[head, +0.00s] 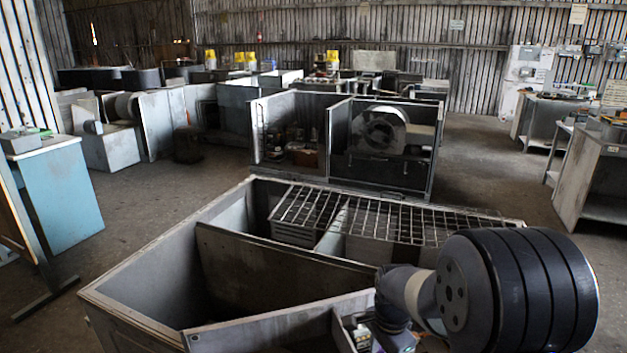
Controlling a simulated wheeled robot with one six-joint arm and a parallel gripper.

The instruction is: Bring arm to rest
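Part of my arm fills the lower right of the head view, a thick dark ribbed joint with a grey link. It stands in front of the near right corner of a large open metal housing (140,285). My gripper is not visible, so its opening and anything in it cannot be seen. The housing has inner partitions (285,262), and a metal grid (400,222) covers its far right part. My arm hides the housing's near right part.
A second open housing (345,175) with a round blower (379,130) stands behind. A blue cabinet (60,195) is at left, and grey workbenches (590,175) are at right. Bare concrete floor (490,165) lies between the housings and the benches.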

